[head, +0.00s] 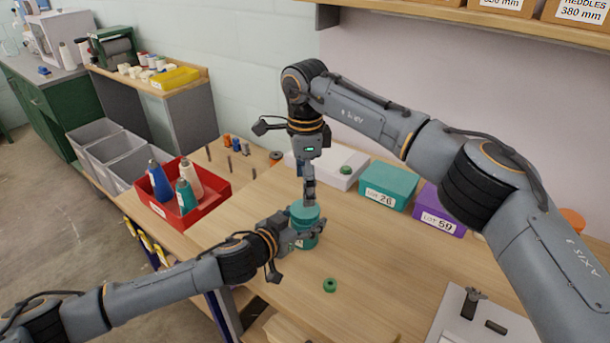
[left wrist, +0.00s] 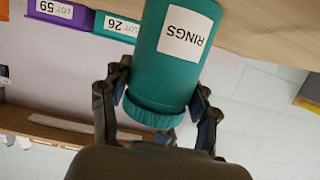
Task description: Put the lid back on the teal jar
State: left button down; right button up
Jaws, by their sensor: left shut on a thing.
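The teal jar (head: 305,238) stands on the wooden table in the head view. Its label reads RINGS in the left wrist view (left wrist: 182,45), where it appears upside down. The ridged teal lid (head: 304,212) is at the jar's mouth; it shows in the left wrist view (left wrist: 153,112) with no clear gap to the body. My left gripper (head: 299,229) is shut on the jar, its fingers on either side. My right gripper (head: 309,197) points down at the lid from above. Its fingers are seen edge-on, so its grip is unclear.
A green ring (head: 330,285) lies on the table in front. A red tray (head: 214,205) with several thread cones is at left. Teal (head: 388,184) and purple (head: 438,211) boxes stand behind at right. A grey plate (head: 478,325) lies front right.

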pick_arm(q)
jog(key=shift+f, duration=0.1)
pick_arm(e)
notch_tip(320, 180, down, 6)
jog(key=shift+r, duration=0.1)
jog(key=c, duration=1.2)
jog(key=m, duration=1.3)
